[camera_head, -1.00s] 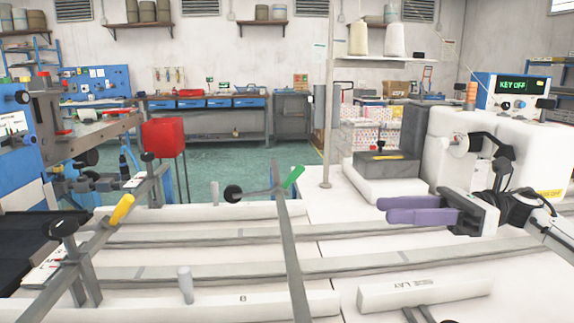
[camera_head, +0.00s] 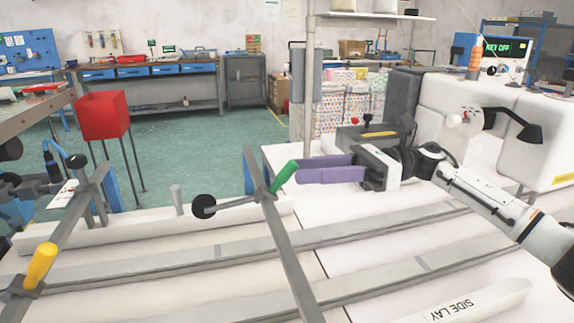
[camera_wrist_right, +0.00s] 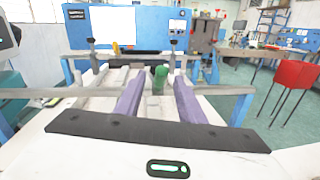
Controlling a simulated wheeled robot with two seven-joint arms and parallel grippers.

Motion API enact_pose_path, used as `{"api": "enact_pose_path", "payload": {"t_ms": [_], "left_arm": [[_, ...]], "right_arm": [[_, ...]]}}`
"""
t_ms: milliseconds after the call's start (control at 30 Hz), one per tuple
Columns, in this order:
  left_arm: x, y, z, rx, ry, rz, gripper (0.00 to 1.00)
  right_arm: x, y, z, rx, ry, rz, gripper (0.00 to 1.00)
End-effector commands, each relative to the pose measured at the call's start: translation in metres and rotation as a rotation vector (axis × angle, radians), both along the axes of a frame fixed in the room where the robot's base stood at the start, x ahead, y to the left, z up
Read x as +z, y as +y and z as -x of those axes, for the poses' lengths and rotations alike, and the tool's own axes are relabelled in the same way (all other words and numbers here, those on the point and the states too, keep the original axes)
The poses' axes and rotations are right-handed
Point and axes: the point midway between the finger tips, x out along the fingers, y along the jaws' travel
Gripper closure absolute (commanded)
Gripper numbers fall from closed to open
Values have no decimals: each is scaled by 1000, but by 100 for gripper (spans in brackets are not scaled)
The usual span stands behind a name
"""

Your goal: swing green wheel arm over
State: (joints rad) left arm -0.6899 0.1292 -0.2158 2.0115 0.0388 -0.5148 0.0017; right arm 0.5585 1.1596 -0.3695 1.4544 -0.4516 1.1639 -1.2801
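The green handle (camera_head: 284,176) of the wheel arm stands tilted up from a grey crossbar in the head view. Its thin arm runs left to a black wheel (camera_head: 204,205). My right gripper (camera_head: 300,169), with purple fingers, comes from the right, its tips close to the green handle. In the right wrist view, the two purple fingers (camera_wrist_right: 158,88) are spread apart. The green handle (camera_wrist_right: 161,73) shows in the gap between them near their tips; I cannot tell contact. My left gripper is not in view.
A yellow handle (camera_head: 40,265) is on another bar at the left. A long grey crossbar (camera_head: 285,250) crosses the white table rails. A white block marked SIDE LAY (camera_head: 470,303) lies at front right. A red box on legs (camera_head: 103,116) stands behind at left.

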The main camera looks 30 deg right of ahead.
Motion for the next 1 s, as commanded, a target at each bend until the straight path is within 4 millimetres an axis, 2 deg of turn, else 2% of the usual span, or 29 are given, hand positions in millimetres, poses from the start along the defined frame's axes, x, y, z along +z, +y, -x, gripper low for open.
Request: {"api": "enact_pose_path", "payload": {"t_ms": [100, 233, 600, 833, 1000], "left_arm": [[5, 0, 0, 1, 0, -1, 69], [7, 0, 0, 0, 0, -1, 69], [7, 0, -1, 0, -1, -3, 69], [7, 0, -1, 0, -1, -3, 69], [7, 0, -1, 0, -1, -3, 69]], "right_arm": [[2, 19, -7, 2, -2, 0, 64], [2, 32, -12, 1, -2, -2, 64], [0, 37, -15, 0, -1, 0, 64], [0, 37, -15, 0, -1, 0, 100], [0, 37, -15, 0, -1, 0, 100]]}}
